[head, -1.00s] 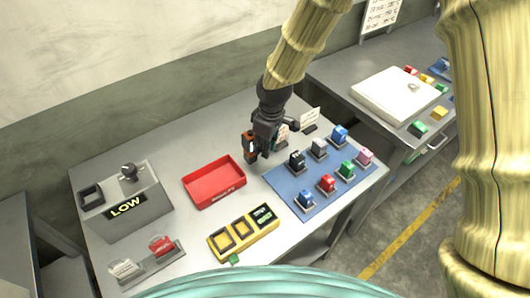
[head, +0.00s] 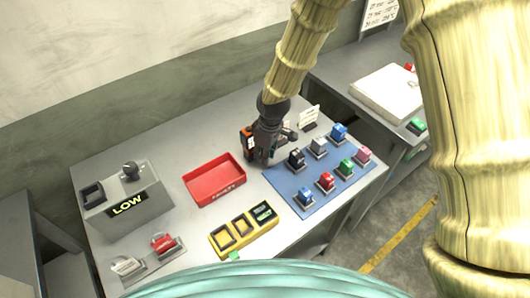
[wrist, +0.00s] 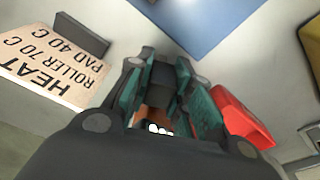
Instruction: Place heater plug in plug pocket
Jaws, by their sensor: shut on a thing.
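My gripper (head: 262,158) is over the table between the red tray and the blue mat. Its fingers (wrist: 155,85) are closed around a partly hidden orange and dark thing (wrist: 154,117), which I take to be the heater plug. An orange and black part (head: 247,139) shows at the gripper's left side in the head view. I cannot tell which opening is the plug pocket. The grey box (head: 128,212) reading LOW has a dark-framed opening (head: 92,193) on top, and the yellow holder (head: 228,249) has square recesses.
The red tray (head: 216,203) looks empty. The blue mat (head: 275,178) carries several coloured blocks; a black one (head: 295,157) stands close to my gripper. A sign (head: 309,118) stands behind; it also shows in the wrist view (wrist: 55,62). Two switch-like pieces (head: 147,256) are at front left.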

